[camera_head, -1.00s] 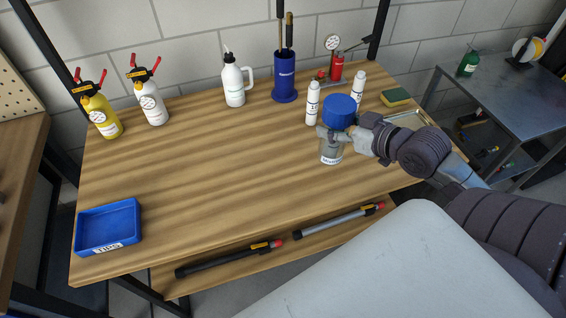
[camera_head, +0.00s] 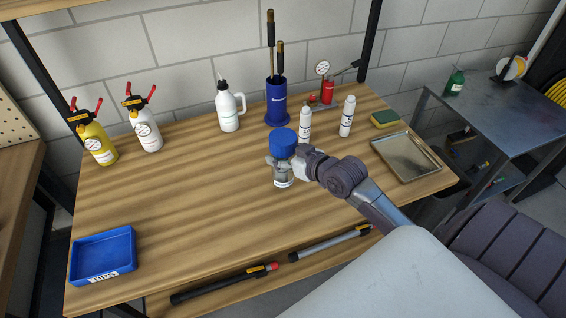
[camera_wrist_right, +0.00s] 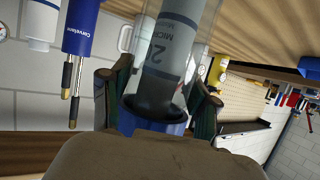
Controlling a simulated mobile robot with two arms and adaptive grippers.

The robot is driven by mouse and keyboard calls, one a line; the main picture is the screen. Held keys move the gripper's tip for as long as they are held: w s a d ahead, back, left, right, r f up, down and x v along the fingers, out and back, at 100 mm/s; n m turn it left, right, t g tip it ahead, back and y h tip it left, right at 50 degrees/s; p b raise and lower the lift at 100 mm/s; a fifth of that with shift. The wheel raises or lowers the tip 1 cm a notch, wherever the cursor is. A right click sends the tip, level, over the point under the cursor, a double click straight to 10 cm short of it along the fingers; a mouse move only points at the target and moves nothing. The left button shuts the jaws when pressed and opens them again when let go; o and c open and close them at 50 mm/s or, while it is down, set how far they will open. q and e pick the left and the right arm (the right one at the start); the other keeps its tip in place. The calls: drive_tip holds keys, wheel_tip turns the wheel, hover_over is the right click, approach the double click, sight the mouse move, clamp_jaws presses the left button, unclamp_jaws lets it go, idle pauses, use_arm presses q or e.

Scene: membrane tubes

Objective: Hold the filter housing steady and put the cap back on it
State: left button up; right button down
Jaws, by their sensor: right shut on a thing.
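A clear filter housing (camera_head: 284,181) with a pale label is upright over the middle right of the bench in the head view. The blue cap (camera_head: 283,140) is at its top, just above my fingers. I cannot tell whether it is fully seated. My right gripper (camera_head: 282,163) is shut around the housing below the cap. In the right wrist view, which is upside down, the clear housing (camera_wrist_right: 172,50) lies between the two fingers, with the blue cap (camera_wrist_right: 150,127) at its lower end in the picture. Whether the housing touches the bench is unclear. My left gripper is out of view.
Two white bottles (camera_head: 305,125) (camera_head: 347,117) stand behind the housing. A metal tray (camera_head: 406,158) and a sponge (camera_head: 385,118) lie to the right. A blue tool holder (camera_head: 277,103) is at the back. A blue bin (camera_head: 103,256) is at front left. The bench's middle left is clear.

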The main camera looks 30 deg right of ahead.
drive_tip(key=shift+f, duration=1.9)
drive_tip(key=shift+c, duration=1.3)
unclamp_jaws()
drive_tip(key=shift+f, duration=0.2)
drive_tip(key=shift+r, duration=0.15)
drive_tip(key=v, duration=1.2)
drive_tip(key=shift+b, duration=0.4)
